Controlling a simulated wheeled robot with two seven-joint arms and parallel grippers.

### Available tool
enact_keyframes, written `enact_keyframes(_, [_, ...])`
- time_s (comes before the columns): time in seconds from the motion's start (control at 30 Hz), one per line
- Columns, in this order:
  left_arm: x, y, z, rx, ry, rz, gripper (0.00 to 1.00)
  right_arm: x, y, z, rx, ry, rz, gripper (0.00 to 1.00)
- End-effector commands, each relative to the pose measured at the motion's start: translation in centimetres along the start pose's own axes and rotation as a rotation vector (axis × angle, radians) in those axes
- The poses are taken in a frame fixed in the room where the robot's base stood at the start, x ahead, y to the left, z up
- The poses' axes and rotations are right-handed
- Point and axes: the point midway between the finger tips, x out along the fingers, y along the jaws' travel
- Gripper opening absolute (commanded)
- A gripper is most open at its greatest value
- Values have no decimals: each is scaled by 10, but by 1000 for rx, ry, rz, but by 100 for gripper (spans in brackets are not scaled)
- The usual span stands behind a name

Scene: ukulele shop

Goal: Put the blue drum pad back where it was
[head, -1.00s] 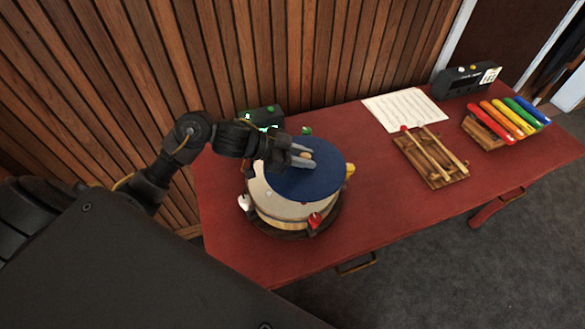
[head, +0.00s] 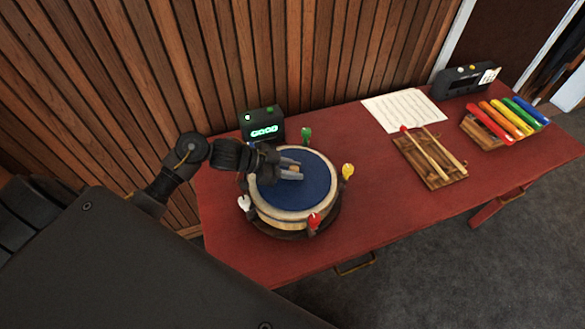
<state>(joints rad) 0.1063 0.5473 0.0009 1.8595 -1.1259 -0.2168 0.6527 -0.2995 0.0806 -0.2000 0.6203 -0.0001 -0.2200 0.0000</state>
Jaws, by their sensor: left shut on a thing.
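The round blue drum pad (head: 313,197) lies flat on top of the drum, inside its pale rim. The drum (head: 283,220) is low and wooden, with colored tuning pegs around it: green, yellow, red and white. My left gripper (head: 296,173) is over the pad's upper middle, shut on a small tan knob at its center. The gripper hides part of the pad's upper left. My right gripper is not in view.
The drum stands on a red table (head: 375,215) near a small black box with a glowing green display (head: 263,124). To the right are sheet music (head: 403,109), a wooden rack with two mallets (head: 431,158), a colored xylophone (head: 505,120) and a black device (head: 466,79).

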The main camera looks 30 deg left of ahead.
Motion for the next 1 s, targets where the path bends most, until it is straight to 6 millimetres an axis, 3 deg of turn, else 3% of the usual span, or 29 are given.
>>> enact_keyframes(0.13, [1,0,2,0,1,0,0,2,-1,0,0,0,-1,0])
enact_keyframes(0.17, [1,0,2,0,0,0,29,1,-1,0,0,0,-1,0])
enact_keyframes(0.3, [1,0,2,0,0,0,47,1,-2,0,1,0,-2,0])
enact_keyframes(0.67, [-2,0,0,1,-1,-1,48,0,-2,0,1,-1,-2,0])
enact_keyframes(0.77, [-14,0,1,2,-3,-1,48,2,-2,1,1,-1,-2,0])
enact_keyframes(1.0, [-64,0,2,4,-5,0,48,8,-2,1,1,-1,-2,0])
